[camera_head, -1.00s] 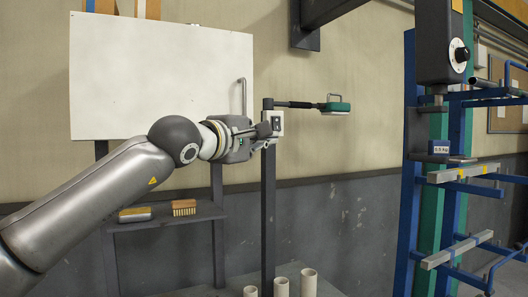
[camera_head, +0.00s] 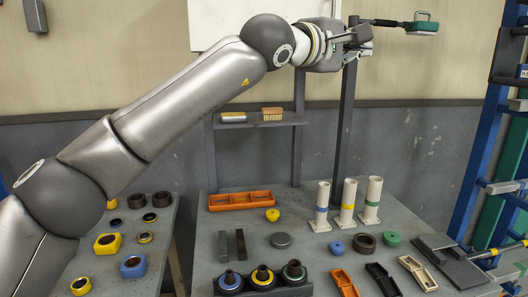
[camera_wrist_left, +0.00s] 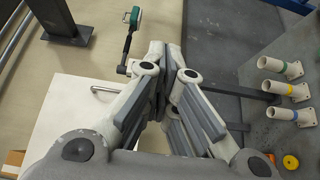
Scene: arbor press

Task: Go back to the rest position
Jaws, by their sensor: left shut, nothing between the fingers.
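My left arm comes in from the left in the head view and reaches up across the picture. My left gripper (camera_head: 362,40) is at its end, in front of the dark upright post beside the white panel. In the left wrist view the fingers of the left gripper (camera_wrist_left: 172,52) are close together with nothing between them. A green-headed lamp on a dark arm (camera_head: 422,27) is to the right of the gripper and apart from it; it also shows in the left wrist view (camera_wrist_left: 134,18). My right gripper is not in view.
Below is a grey table (camera_head: 225,205) with an orange tray (camera_head: 240,201), white tubes (camera_head: 347,205), rings and small bins. A side table (camera_head: 160,262) at left holds yellow and blue parts. A shelf (camera_head: 259,121) stands behind; a blue rack (camera_head: 486,120) is at right.

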